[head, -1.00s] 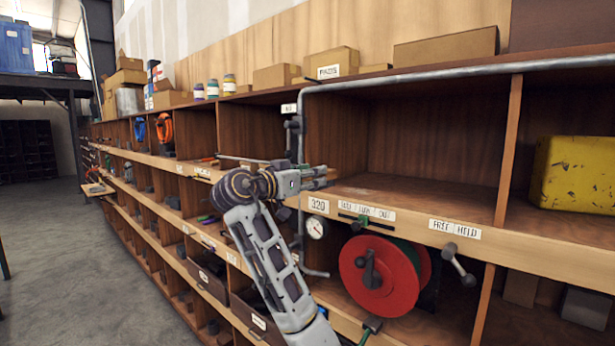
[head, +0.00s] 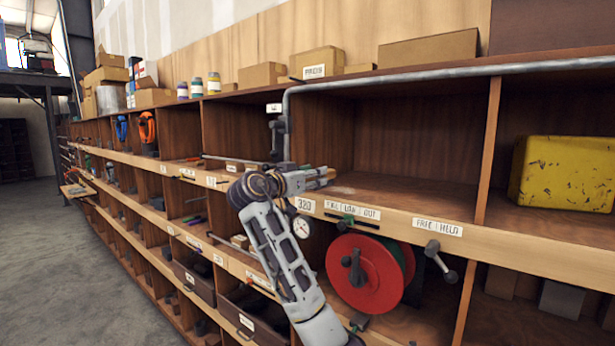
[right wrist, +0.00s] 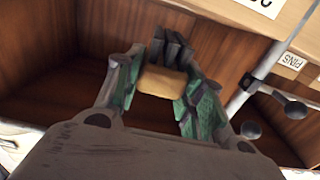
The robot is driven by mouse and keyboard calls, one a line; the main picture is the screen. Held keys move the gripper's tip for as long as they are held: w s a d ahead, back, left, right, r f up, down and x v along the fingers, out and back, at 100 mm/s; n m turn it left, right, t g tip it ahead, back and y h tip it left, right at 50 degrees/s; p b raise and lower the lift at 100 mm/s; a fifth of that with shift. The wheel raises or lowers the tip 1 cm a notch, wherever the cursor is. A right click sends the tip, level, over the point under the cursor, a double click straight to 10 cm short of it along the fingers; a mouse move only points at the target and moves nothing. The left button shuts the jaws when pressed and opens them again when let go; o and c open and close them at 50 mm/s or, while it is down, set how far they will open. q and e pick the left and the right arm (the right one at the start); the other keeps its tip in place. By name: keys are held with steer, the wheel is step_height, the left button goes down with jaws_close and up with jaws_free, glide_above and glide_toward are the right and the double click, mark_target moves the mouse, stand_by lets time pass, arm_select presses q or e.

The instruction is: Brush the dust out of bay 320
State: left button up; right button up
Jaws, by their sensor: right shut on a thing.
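My right gripper (head: 326,178) is at the front left of the open bay above the label 320 (head: 305,204), just over the shelf edge. In the right wrist view its green-padded fingers (right wrist: 165,88) are shut on a tan wooden block (right wrist: 164,81), which looks like the brush's handle. Dark tufts (right wrist: 175,45) show just beyond it; I cannot tell surely whether they are bristles. A faint pale patch that looks like dust (head: 350,190) lies on the bay floor (head: 420,195) near the gripper. My left gripper is not in view.
A grey pipe (head: 420,75) runs along the bay's top and down its left side. A gauge (head: 302,227) and red reel (head: 364,272) are below the bay. A yellow case (head: 563,173) stands in the bay to the right. The bay's back and right are clear.

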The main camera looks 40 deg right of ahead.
mark_target(329, 176)
steer(key=shift+f+p+x, duration=0.2)
steer(key=shift+x, duration=1.2)
steer(key=shift+f+p+x, duration=0.2)
steer(key=shift+x, duration=1.2)
steer(key=shift+w+d+f+b, duration=0.2)
steer(key=shift+d, duration=0.5)
steer(key=shift+w+d+f+b, duration=0.2)
steer(key=shift+d, duration=0.45)
steer(key=shift+f+b+x, duration=0.15)
steer(key=shift+f+x, duration=0.05)
steer(key=shift+x, duration=0.7)
steer(key=shift+f+b+x, duration=0.15)
steer(key=shift+b+x, duration=0.05)
steer(key=shift+x, duration=0.65)
steer(key=shift+f+b+x, duration=0.15)
steer(key=shift+f+x, duration=0.05)
steer(key=shift+x, duration=0.7)
steer(key=shift+f+b, duration=0.6)
steer(key=shift+f, duration=0.05)
steer(key=shift+w, duration=0.1)
steer(key=shift+w+a+r+p, duration=0.1)
steer(key=shift+w+a+p, duration=0.1)
steer(key=shift+w, duration=0.3)
steer(key=shift+w+a+p, duration=0.15)
steer(key=shift+w+p, duration=0.05)
steer(key=shift+w, duration=0.3)
steer(key=shift+w, duration=0.15)
